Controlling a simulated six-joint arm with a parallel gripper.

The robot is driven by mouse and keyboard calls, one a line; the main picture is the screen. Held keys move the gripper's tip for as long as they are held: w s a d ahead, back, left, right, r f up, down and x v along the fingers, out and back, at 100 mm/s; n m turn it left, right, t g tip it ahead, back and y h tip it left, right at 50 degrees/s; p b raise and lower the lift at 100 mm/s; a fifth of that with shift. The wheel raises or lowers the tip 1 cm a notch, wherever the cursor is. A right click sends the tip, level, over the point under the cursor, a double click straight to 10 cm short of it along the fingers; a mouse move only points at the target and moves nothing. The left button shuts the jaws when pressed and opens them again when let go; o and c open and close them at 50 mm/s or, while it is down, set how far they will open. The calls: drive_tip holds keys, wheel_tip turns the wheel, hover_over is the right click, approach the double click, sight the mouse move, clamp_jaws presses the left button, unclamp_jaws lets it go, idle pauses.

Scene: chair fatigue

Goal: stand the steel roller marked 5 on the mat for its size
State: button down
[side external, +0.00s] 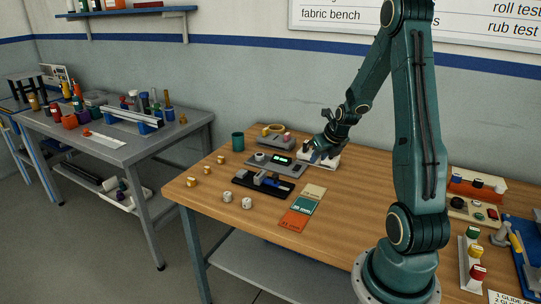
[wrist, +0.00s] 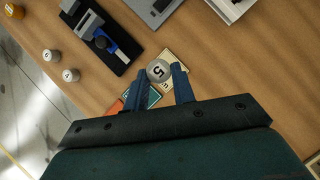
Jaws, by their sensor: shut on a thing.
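The steel roller marked 5 (wrist: 159,70) is between the two blue fingers of my gripper (wrist: 163,78), its numbered end facing the wrist camera. My gripper is shut on it. In the side view my gripper (side external: 318,152) is over the back of the wooden bench, and I cannot make out the roller there. Three mats lie in a row on the bench: cream (side external: 314,191), green (side external: 304,205) and orange (side external: 294,220). In the wrist view the cream mat (wrist: 177,58) shows behind the roller. The green mat (wrist: 153,98) and orange mat (wrist: 115,106) are partly hidden by my fingers.
A grey device (side external: 276,163) and a green cup (side external: 238,141) are farther back.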

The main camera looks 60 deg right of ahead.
hover_over(313, 190)
drive_tip(key=s+a, duration=0.1)
drive_tip(key=s, duration=0.1)
drive_tip(key=f, duration=0.7)
drive_tip(key=shift+w+a+f, duration=0.1)
drive_tip(key=shift+w+f, duration=0.1)
drive_tip(key=shift+f, duration=0.1)
drive_tip(key=shift+f, duration=1.95)
drive_tip(key=shift+f, duration=0.15)
drive_tip(key=c, duration=1.2)
unclamp_jaws()
drive_tip(key=shift+o, duration=0.2)
drive_tip(key=shift+r, duration=0.2)
drive_tip(key=v, duration=1.2)
drive_tip(key=shift+w, duration=0.1)
